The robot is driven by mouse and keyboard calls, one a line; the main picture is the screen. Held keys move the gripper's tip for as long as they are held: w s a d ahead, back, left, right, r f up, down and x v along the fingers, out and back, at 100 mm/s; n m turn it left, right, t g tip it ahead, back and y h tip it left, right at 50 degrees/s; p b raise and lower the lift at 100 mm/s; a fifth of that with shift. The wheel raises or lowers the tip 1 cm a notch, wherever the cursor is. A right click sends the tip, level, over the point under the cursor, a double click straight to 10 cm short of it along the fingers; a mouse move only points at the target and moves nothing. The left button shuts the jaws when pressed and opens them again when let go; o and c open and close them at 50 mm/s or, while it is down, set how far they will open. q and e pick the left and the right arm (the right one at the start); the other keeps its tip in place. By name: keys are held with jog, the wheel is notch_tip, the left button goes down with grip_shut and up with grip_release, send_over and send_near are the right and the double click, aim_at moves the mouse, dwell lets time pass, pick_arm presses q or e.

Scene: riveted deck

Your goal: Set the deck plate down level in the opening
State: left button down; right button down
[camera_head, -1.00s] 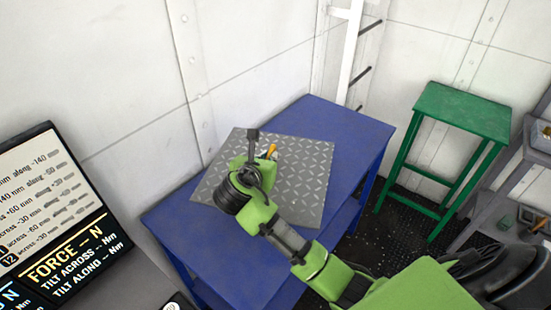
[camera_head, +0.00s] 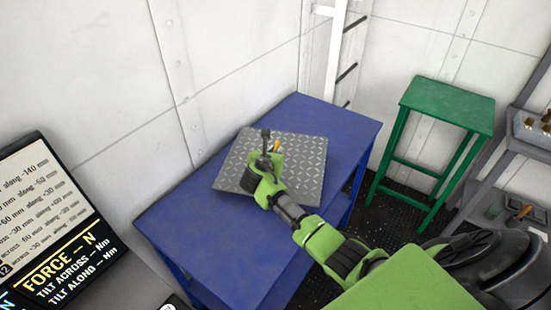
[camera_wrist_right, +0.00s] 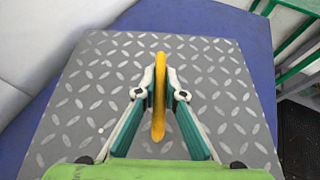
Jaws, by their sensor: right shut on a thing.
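The deck plate (camera_head: 303,165) is a grey square sheet with a raised diamond tread. It lies flat-looking over the blue table (camera_head: 335,125); I cannot tell whether it touches the top. A yellow upright handle (camera_wrist_right: 159,97) stands near the middle of the plate (camera_wrist_right: 85,105). My right gripper (camera_head: 273,154) is over the plate, and in the right wrist view its two fingers (camera_wrist_right: 160,95) are shut on the handle from both sides. No opening shows in these frames; the plate hides the table beneath it. My left gripper is not in view.
A green stool (camera_head: 447,105) stands right of the table, with dark floor between. A grey shelf (camera_head: 535,145) holding small items is at the far right. A display board (camera_head: 45,215) is at the left. White walls close in behind the table. The near part of the tabletop is bare.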

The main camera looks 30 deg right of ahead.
jog(key=shift+w+d+f, duration=0.1)
jog(key=shift+w+d, duration=0.15)
jog(key=shift+f, duration=1.6)
jog(key=c, duration=2.4)
grip_release()
jog(key=shift+s+f, duration=0.1)
jog(key=shift+f, duration=0.1)
jog(key=o, duration=0.3)
jog(key=shift+r, duration=0.1)
jog(key=shift+a, duration=0.1)
